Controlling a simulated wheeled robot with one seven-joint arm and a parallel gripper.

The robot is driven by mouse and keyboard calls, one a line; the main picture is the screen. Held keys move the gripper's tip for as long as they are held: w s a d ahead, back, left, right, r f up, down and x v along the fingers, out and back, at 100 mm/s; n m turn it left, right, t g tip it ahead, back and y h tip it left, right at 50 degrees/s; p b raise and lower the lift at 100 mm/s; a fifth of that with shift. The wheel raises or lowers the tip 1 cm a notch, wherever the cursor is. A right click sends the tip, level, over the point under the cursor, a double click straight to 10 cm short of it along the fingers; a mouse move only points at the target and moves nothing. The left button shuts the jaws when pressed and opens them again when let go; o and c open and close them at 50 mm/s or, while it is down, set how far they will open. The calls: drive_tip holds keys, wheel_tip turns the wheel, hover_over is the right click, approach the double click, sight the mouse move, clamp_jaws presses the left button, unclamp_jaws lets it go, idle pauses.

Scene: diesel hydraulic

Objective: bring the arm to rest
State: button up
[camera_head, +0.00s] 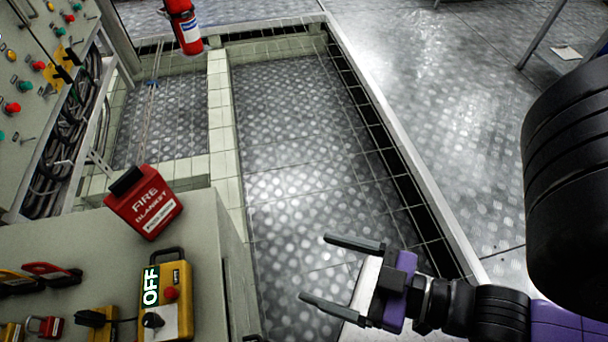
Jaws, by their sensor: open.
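My gripper (330,272) is at the lower right of the head view, its two grey fingers pointing left and spread apart. It is open, and nothing shows between the fingers. It hangs over the metal tread-plate floor (300,130), to the right of the grey-green cabinet (215,245) and apart from it. My black and purple arm runs from the gripper to the right edge of the picture.
A control panel (40,70) with buttons stands at left. A fire extinguisher (185,25) is at the top. The middle floor is clear.

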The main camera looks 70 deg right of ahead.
wheel_tip(320, 180, up, 21)
drive_tip(key=p, duration=2.1)
drive_tip(key=shift+r, duration=0.1)
